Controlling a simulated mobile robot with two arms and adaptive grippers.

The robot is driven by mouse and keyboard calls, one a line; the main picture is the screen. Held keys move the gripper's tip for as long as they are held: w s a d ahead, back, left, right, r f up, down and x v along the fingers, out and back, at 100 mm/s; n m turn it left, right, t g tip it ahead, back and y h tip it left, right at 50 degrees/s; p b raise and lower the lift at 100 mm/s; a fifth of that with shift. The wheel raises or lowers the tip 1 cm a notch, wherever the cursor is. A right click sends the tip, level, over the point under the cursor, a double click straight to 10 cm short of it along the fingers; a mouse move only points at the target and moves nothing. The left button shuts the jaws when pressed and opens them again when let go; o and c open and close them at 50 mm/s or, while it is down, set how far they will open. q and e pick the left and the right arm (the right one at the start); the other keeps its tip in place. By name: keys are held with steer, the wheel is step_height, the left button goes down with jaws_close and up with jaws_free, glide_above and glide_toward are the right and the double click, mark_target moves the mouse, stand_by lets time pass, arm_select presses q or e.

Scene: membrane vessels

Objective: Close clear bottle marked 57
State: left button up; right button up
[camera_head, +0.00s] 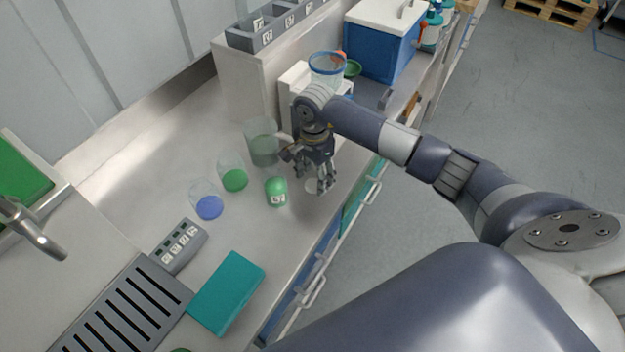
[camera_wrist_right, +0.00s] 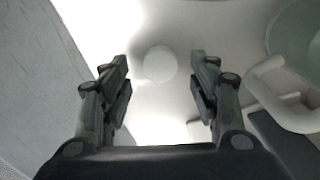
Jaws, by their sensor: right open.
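A small clear bottle (camera_head: 276,191) with green contents and a label stands upright on the bench; its number is too small to read surely. A white round disc, possibly a cap (camera_head: 312,185), lies flat on the bench to its right. The disc also shows in the right wrist view (camera_wrist_right: 160,64), between and beyond the fingertips. My right gripper (camera_head: 309,170) is open and empty, pointing down over the bench beside the disc, to the right of the bottle. My left gripper is not in view.
A tall clear vessel (camera_head: 263,146) stands close left of my right gripper. Clear vessels with green (camera_head: 234,179) and blue (camera_head: 208,207) contents stand farther left. A teal box (camera_head: 227,293) lies in front. A white device (camera_head: 298,82) is behind my wrist. The bench's front edge is close.

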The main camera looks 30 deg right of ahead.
steer(key=shift+f, duration=0.75)
steer(key=c, duration=0.8)
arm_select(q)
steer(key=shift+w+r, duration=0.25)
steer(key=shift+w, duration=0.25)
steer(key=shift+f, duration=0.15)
arm_select(e)
steer(key=shift+r, duration=0.1)
